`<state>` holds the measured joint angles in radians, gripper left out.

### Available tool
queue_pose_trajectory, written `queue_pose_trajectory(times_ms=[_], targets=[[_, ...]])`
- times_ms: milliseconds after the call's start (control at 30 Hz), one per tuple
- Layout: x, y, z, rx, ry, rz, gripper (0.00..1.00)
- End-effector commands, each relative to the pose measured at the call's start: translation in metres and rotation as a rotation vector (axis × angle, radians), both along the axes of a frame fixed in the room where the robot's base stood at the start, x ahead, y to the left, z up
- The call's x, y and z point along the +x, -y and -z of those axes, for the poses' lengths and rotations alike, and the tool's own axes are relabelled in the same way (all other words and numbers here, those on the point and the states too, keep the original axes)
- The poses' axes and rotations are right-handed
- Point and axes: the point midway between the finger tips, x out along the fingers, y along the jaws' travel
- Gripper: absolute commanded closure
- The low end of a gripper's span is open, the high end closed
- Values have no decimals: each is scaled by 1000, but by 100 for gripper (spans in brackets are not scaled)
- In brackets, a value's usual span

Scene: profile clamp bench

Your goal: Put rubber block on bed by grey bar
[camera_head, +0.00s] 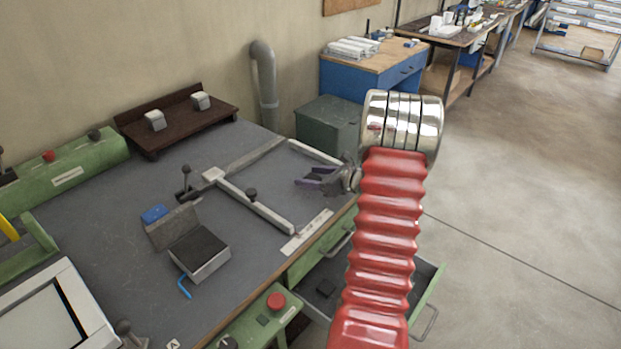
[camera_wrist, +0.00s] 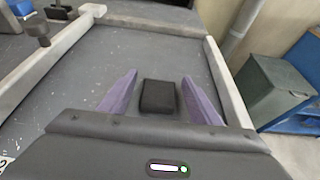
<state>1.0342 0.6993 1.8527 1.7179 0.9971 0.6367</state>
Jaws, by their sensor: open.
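A small black rubber block (camera_wrist: 158,97) lies on the grey bed (camera_wrist: 135,70), between my gripper's fingers, with gaps on both sides. My gripper (camera_wrist: 158,92), with purple fingers, is open around it; whether the fingers touch the bed is unclear. In the head view my gripper (camera_head: 312,178) is low over the bed, and I cannot make out the block there. A grey bar (camera_head: 257,157) runs along the bed's far side; it also shows in the wrist view (camera_wrist: 150,24). A pale crossbar (camera_head: 262,208) with a black knob joins it near its left end.
A pale bar (camera_head: 315,152) bounds the bed's right side. A block with a dark top (camera_head: 200,252) and a blue hook stands at left. A brown rack (camera_head: 178,120) stands at the back. An open drawer (camera_head: 425,285) juts out below the bench edge and holds a dark piece.

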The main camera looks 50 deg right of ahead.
Motion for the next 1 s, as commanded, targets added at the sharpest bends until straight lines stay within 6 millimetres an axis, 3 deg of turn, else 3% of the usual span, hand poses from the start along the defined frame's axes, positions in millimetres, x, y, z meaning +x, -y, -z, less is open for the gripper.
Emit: queue_pose_trajectory(times_ms=[167,700,1000], targets=[[-15,2,-6,0,0,1,43],[-97,9,-40,0,0,2,43],[-110,9,-46,0,0,-1,43]])
